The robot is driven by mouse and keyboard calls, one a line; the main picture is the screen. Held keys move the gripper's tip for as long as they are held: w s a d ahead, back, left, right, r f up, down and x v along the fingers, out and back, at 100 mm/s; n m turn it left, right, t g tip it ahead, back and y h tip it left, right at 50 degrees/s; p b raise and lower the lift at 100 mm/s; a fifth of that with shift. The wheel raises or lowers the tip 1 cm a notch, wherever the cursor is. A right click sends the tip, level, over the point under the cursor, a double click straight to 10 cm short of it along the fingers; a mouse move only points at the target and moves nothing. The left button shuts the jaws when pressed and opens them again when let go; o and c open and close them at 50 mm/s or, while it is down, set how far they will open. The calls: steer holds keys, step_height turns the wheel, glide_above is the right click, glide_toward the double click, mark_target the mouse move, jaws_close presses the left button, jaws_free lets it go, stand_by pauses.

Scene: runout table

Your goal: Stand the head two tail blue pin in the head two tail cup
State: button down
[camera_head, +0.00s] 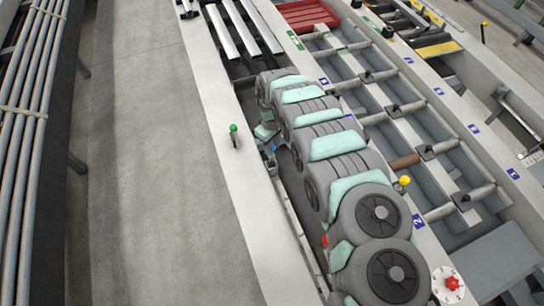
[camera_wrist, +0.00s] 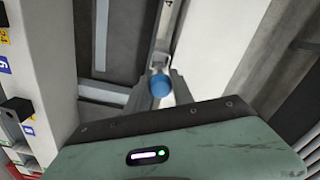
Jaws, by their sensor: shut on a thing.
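The blue pin shows in the wrist view as a round blue head (camera_wrist: 160,85) between the two grey fingers of my gripper (camera_wrist: 162,90). My gripper is shut on it. The pin's shaft is hidden below its head. In the head view, my gripper (camera_head: 269,148) is small, low beside the end of my arm, over the dark channel right of the pale rail. A small blue spot shows there, but the pin's tilt cannot be told. I cannot make out the head two tail cup in either view.
A green-headed pin (camera_head: 234,129) stands on the pale rail (camera_head: 225,95), left of my gripper. A yellow-headed pin (camera_head: 404,181) and a red knob (camera_head: 452,283) are right of my arm. Rollers (camera_head: 430,151) fill the right side. A red tray (camera_head: 305,15) is at the back.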

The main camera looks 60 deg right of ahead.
mark_target(272, 156)
step_height(272, 156, down, 3)
steer(key=shift+w+f, duration=0.1)
steer(key=shift+d+f+b, duration=0.1)
steer(key=shift+f+b, duration=0.75)
steer(key=shift+f, duration=1.15)
steer(key=shift+f, duration=0.2)
steer(key=c, duration=1.1)
jaws_free()
step_height(272, 156, up, 12)
steer(key=shift+r+p, duration=0.25)
steer(key=shift+p, duration=0.7)
